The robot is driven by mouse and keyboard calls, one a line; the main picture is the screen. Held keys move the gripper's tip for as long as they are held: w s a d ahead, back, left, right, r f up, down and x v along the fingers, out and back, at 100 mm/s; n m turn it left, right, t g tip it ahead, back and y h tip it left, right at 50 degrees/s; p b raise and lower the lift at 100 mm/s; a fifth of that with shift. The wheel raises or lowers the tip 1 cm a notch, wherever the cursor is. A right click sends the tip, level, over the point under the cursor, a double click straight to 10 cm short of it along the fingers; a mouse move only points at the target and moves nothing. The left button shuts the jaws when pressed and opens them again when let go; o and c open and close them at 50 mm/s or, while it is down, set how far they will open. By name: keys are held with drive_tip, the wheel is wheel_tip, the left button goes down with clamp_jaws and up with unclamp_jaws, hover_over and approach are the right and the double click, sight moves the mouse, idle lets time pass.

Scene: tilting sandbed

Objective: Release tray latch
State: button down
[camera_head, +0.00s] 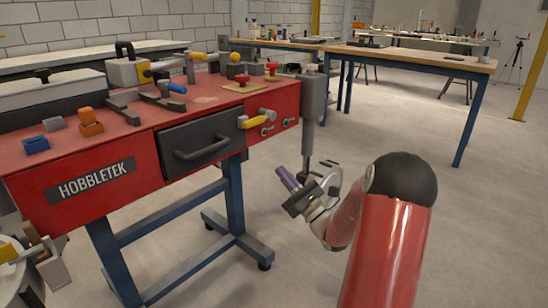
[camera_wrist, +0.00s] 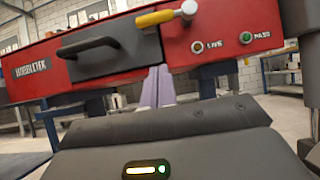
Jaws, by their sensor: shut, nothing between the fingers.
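The latch, a yellow-gripped lever (camera_head: 254,122) with a pale metal pivot, sits on the red front of the bench. It lies roughly level, with its grip reaching left over the top right corner of the dark grey tray (camera_head: 183,146), which looks shut. In the wrist view the latch lever (camera_wrist: 156,18) crosses the upper right edge of the tray front (camera_wrist: 100,58). My gripper (camera_head: 281,172) has purple fingers and is in front of the bench, lower than the latch and apart from it. In the wrist view the fingers (camera_wrist: 159,70) are together and empty, below the lever.
Two round indicators marked LIVE (camera_wrist: 197,47) and PASS (camera_wrist: 245,38) sit right of the latch. A grey post (camera_head: 313,98) stands at the bench's right end. Tools and blocks cover the bench top (camera_head: 75,150). Floor (camera_head: 400,130) to the right is clear.

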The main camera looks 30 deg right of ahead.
sight(260, 120)
drive_tip(key=s+r+p+x, duration=0.1)
drive_tip(key=r+x, duration=0.1)
drive_tip(key=x, duration=1)
drive_tip(key=shift+s+d, duration=0.2)
drive_tip(key=shift+s, duration=0.05)
